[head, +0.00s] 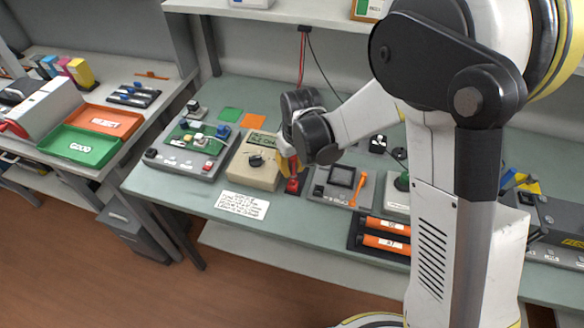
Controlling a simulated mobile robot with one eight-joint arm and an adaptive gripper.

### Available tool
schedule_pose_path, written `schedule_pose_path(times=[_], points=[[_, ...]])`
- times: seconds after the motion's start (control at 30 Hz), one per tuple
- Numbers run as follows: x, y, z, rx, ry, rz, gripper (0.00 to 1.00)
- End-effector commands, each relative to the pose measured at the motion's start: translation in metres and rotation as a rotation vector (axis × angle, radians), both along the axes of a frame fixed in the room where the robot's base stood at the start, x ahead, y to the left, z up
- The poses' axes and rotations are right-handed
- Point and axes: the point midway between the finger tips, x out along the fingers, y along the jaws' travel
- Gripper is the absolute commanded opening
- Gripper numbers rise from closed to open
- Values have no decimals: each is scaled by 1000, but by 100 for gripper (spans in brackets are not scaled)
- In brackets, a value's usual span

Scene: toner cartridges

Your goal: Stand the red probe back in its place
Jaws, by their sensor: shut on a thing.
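The red probe (292,168) is upright at my gripper (286,168), just right of the beige meter (248,170) with its green display and dark dial. My gripper points down and is shut on the probe. Its yellow-edged fingers are partly hidden behind my wrist. A red piece (292,186) shows directly below the probe, on a dark base between the meter and a grey device. I cannot tell whether it is the probe's lower end or part of a holder, nor whether the probe touches the base.
A grey device (342,186) with an orange handle stands close on the right. A grey test board (187,150) is left of the meter. A white note (244,204) lies in front. Red and black leads (302,62) hang from the shelf. Orange cartridges (386,243) lie front right.

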Motion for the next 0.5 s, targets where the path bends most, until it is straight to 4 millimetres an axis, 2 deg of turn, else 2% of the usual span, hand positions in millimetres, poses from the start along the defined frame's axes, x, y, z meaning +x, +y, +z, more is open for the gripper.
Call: schedule_pose_path(times=[0.5], points=[[0,0,-14,0,0,0,0]])
